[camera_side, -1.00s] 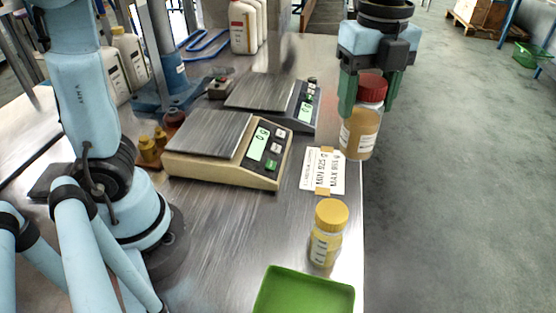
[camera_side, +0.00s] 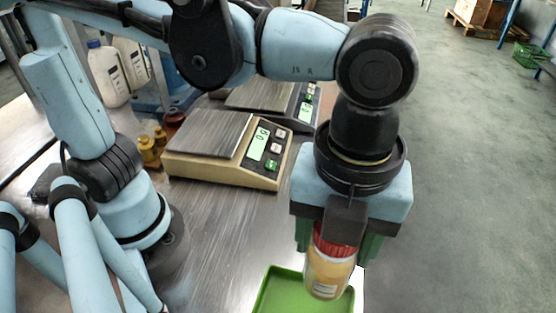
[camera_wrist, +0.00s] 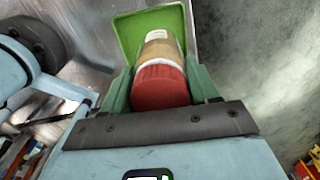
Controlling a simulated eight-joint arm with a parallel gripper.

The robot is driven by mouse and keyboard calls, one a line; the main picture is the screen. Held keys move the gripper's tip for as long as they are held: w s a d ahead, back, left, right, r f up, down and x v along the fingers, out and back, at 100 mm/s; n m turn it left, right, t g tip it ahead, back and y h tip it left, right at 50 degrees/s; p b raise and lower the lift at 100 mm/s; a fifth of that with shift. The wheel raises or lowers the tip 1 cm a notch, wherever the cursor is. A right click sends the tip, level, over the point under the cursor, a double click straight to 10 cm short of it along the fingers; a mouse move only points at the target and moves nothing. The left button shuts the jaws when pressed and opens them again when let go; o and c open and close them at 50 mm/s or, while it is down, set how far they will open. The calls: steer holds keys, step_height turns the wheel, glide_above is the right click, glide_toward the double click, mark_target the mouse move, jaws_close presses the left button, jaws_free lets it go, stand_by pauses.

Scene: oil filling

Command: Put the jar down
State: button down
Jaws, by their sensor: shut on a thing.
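The jar (camera_side: 328,276) has a red lid and amber contents with a pale label. My gripper (camera_side: 338,240) is shut on it near the lid, and the jar hangs slightly tilted in front of the green tray (camera_side: 277,292). In the wrist view the jar's red lid (camera_wrist: 160,88) sits between the two green fingers of my gripper (camera_wrist: 162,92), with the green tray (camera_wrist: 128,38) beyond it. I cannot tell whether the jar touches the tray. The yellow-lidded jar and the paper card are hidden behind my arm and gripper.
A scale (camera_side: 205,135) with a lit display stands left of my gripper, and a second scale (camera_side: 262,96) is behind it. Small yellow-capped bottles (camera_side: 150,150) stand left of the near scale. The bench in front of the near scale is clear.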

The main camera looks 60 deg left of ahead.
mark_target(325, 280)
steer(key=shift+f, duration=5)
steer(key=shift+f, duration=0.15)
steer(key=shift+c, duration=1.4)
jaws_free()
